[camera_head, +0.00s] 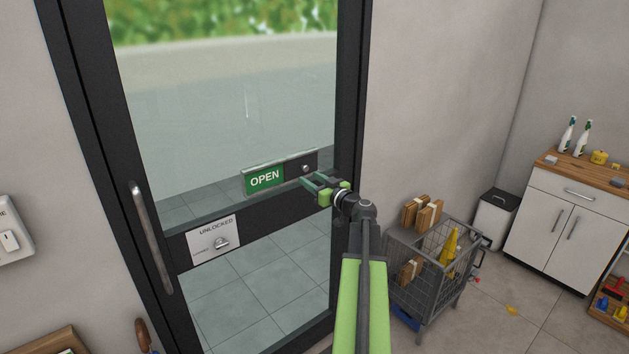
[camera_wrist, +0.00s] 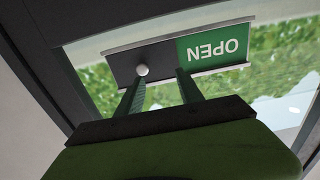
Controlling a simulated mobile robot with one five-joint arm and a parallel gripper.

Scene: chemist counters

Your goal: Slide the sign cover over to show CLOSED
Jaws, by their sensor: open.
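The sign (camera_head: 281,171) is fixed on the glass door, with a green panel reading OPEN (camera_head: 265,179) showing on its left half. The dark cover (camera_head: 298,168) with a round light knob (camera_head: 305,168) sits over the right half. In the wrist view the sign appears upside down, with the cover (camera_wrist: 153,54) on the left and its knob (camera_wrist: 142,70) near the lower edge. My gripper (camera_head: 313,185) is open and empty, close to the sign's right end. In the wrist view the fingertips (camera_wrist: 160,82) lie just below the cover, and the knob appears near the left finger's tip.
The door has a long vertical handle (camera_head: 151,238) and a white UNLOCKED plate (camera_head: 214,240) with a turn knob. A wire cart (camera_head: 430,265) with boxes stands to the right of my arm. A bin (camera_head: 495,218) and a white cabinet (camera_head: 566,228) stand farther right.

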